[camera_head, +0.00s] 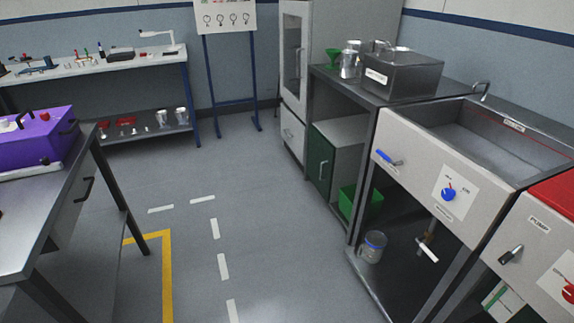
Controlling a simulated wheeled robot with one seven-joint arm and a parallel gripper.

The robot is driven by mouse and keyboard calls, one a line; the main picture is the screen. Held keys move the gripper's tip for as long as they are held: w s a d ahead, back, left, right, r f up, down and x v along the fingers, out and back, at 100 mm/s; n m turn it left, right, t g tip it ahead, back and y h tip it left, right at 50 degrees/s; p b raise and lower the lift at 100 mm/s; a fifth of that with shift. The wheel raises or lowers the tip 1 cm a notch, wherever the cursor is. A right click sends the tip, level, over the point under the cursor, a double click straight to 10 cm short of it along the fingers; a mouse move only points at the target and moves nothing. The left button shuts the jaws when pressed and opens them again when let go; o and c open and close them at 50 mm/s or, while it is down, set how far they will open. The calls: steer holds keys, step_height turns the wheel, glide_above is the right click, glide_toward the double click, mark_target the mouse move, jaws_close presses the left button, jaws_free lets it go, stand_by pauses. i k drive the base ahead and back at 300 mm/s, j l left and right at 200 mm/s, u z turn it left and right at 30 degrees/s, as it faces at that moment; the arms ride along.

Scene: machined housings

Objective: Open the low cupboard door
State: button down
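A low cupboard (347,129) with a pale top stands under the steel counter, right of the middle of the view. Its dark green door (317,158) faces left into the aisle and looks shut. A pale upright bar handle (323,170) is on the door. The inside of the cupboard is hidden. My gripper is not in view.
A tall cabinet (293,50) with a glass door stands behind the cupboard. A green crate (367,203) sits right of it, under the counter (353,90). A steel bench (42,225) is at left. The floor (240,190) between is clear.

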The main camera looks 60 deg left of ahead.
mark_target(321, 153)
steer(key=u, duration=1.7)
steer(key=i+u, duration=0.15)
steer(key=i, duration=0.35)
steer(key=i+u, duration=0.1)
steer(key=i, duration=0.4)
steer(key=i+u, duration=0.15)
steer(key=i, duration=0.35)
steer(key=i+u, duration=0.15)
steer(key=i, duration=0.3)
steer(key=i+l+u, duration=0.15)
steer(key=i, duration=0.35)
steer(key=i+l+u, duration=0.1)
steer(key=i+l, duration=0.2)
steer(key=i, duration=0.2)
